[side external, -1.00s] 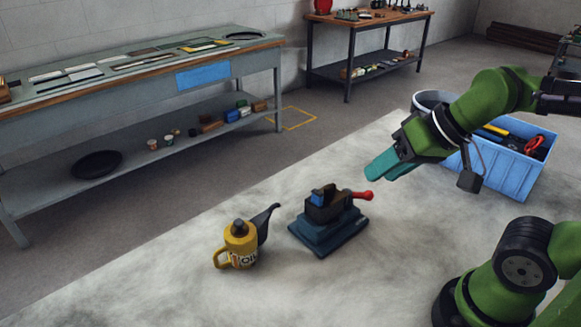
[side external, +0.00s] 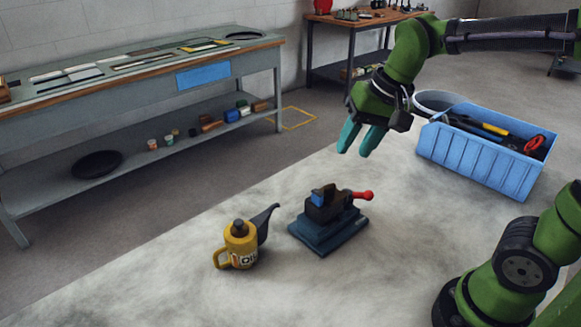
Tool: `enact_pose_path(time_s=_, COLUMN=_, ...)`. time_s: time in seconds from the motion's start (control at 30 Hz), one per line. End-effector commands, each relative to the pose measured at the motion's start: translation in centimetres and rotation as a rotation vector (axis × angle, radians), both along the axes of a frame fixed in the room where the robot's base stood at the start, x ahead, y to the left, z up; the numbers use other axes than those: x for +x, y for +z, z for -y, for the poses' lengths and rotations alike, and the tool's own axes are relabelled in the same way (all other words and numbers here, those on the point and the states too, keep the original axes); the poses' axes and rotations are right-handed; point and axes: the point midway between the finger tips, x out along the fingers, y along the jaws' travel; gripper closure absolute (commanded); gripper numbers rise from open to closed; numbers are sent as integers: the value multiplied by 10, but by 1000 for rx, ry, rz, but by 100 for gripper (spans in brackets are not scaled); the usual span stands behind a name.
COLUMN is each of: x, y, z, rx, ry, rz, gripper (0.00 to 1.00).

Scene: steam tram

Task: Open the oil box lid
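A small device that seems to be the oil box (side external: 328,222) stands on the pale surface in the middle. It has a dark blue stepped base, a dark upper body with a brighter blue patch, and a red-knobbed handle (side external: 363,195) sticking out to the right. I cannot tell which part is its lid or whether it is open. My gripper (side external: 358,153) is above and behind the device, apart from it. Its two teal fingers point down with a gap between them, and nothing shows in the gap.
A yellow oil can (side external: 240,245) stands just left of the device, its dark spout toward it. A blue crate (side external: 475,160) of tools stands at the right, with a grey round container beside it. A long workbench (side external: 150,75) runs along the left wall. The front surface is clear.

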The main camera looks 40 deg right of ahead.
Motion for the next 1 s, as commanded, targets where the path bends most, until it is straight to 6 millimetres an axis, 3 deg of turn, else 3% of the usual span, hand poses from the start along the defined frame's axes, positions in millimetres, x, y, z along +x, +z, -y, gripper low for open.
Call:
enact_pose_path(time_s=0.1, x=38, y=4, z=4, rx=17, ry=-252, rz=-164, gripper=62)
enact_pose_path(time_s=0.23, x=66, y=14, z=9, rx=20, ry=-596, rz=-290, gripper=62)
enact_pose_path(time_s=0.4, x=68, y=37, z=13, rx=47, ry=-925, rz=-340, gripper=62)
enact_pose_path(time_s=0.53, x=63, y=34, z=12, rx=56, ry=-1005, rz=-365, gripper=62)
enact_pose_path(time_s=0.77, x=62, y=4, z=12, rx=56, ry=-1008, rz=-368, gripper=62)
enact_pose_path(time_s=1.0, x=62, y=-49, z=12, rx=56, ry=-1006, rz=-369, gripper=62)
